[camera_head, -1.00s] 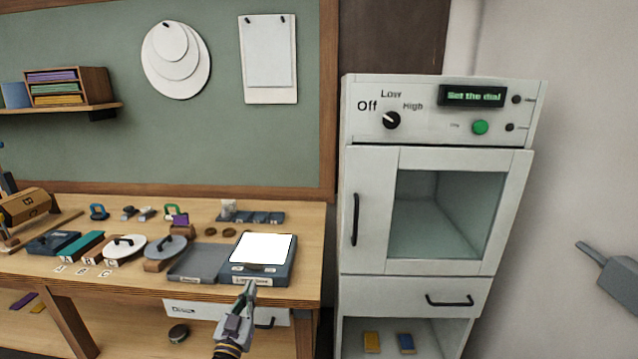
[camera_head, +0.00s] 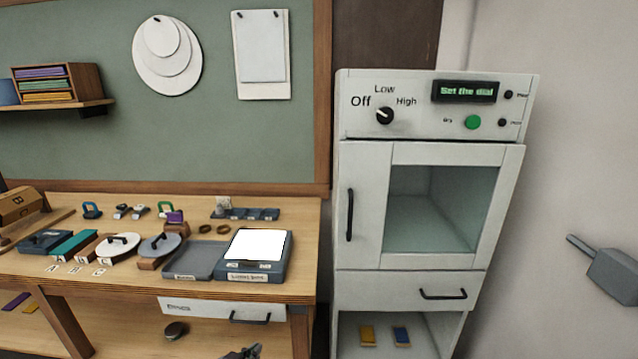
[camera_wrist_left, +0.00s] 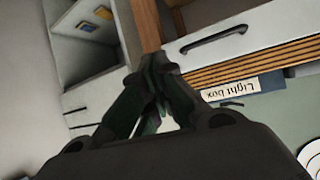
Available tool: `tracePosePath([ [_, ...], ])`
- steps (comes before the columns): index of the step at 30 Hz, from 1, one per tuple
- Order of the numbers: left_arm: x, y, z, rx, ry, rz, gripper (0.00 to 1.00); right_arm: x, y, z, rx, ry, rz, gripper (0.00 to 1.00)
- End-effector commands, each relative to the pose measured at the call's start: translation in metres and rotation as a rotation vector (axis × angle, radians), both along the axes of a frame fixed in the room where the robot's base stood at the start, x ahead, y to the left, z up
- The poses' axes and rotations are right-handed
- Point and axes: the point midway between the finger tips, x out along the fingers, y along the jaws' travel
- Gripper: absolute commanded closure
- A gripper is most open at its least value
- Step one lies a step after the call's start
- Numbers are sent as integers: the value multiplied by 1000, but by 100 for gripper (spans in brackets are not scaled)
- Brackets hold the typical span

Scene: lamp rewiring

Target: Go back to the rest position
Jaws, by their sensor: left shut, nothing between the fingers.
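My left gripper (camera_head: 240,352) shows only at the bottom edge of the head view, in front of and below the bench top. In the left wrist view its dark fingers (camera_wrist_left: 158,68) meet at their tips, with nothing between them. The light box (camera_head: 254,262), with a lit white top, sits on the front right of the bench, apart from the gripper. Its label (camera_wrist_left: 228,90) shows upside down in the wrist view. My right gripper is not in view.
The wooden bench (camera_head: 303,225) holds a grey tray (camera_head: 207,262) and several tools. A drawer (camera_head: 215,307) hangs below its edge. A white cabinet (camera_head: 432,187) stands at right; its display (camera_head: 466,91) reads "Set the dial" and its dial (camera_head: 385,116) points toward Off.

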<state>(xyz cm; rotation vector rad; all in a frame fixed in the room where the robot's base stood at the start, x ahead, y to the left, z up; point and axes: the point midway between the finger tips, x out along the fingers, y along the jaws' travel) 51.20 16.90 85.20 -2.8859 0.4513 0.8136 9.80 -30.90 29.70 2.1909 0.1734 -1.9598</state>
Motion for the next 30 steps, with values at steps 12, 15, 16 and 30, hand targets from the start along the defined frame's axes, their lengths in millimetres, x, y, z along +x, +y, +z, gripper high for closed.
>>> tracePosePath([
  [12, -83, 20, -26, 84, 335, 46, 100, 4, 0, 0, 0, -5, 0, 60],
  [15, -105, 27, -29, 104, 413, 66, 100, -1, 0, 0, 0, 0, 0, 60],
  [16, -111, 29, -30, 110, 436, 73, 100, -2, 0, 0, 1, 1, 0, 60],
  [30, -168, 48, -30, 163, 628, 141, 100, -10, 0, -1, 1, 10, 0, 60],
])
